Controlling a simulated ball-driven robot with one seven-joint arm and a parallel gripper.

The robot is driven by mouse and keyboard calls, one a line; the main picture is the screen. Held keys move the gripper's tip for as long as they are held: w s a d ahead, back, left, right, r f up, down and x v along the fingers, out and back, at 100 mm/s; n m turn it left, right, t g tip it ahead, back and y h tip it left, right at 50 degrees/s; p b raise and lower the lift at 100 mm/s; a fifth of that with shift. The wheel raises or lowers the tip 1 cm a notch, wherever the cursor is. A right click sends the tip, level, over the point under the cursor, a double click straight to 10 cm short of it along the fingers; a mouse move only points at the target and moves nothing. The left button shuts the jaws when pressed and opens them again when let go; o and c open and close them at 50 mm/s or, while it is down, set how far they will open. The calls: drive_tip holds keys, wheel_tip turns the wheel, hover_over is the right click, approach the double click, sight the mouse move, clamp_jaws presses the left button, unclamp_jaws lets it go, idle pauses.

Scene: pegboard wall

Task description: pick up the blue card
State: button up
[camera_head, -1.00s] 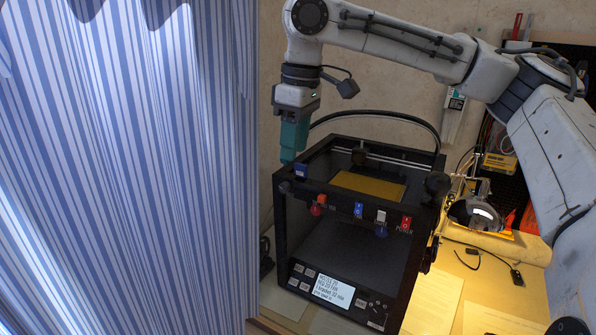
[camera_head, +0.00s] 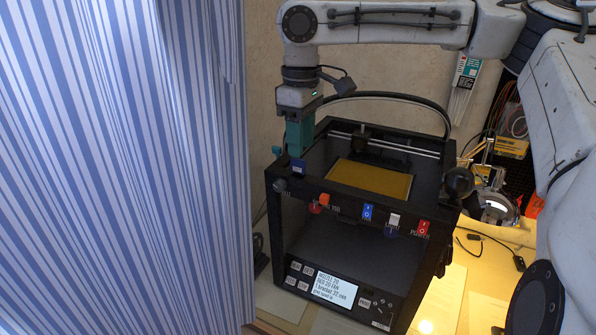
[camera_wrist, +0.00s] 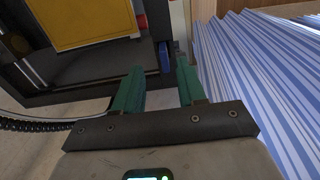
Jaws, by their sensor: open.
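The blue card (camera_head: 298,167) is a small dark blue piece at the front left top corner of the black printer (camera_head: 345,196). In the wrist view the blue card (camera_wrist: 165,58) shows as a narrow upright strip beside the printer's dark frame. My gripper (camera_head: 296,154) points down with teal fingers just above and behind the card in the head view. In the wrist view my gripper (camera_wrist: 160,67) is open, and the card appears in the gap between its fingertips. I cannot tell whether the fingers touch it. Nothing is held.
A blue-striped curtain (camera_head: 120,170) fills the left, close to the printer. The printer's front rail carries a blue switch (camera_head: 367,212), a red switch (camera_head: 423,228) and knobs. Its yellow plate (camera_head: 370,180) lies inside the open top. A lit desk with papers (camera_head: 440,297) is at right.

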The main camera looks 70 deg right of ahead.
sight(299, 160)
drive_tip(key=f, duration=0.4)
drive_tip(key=shift+w+a+f+p, duration=0.15)
drive_tip(key=shift+a+f+p, duration=0.1)
drive_tip(key=shift+f+p, duration=0.15)
clamp_jaws()
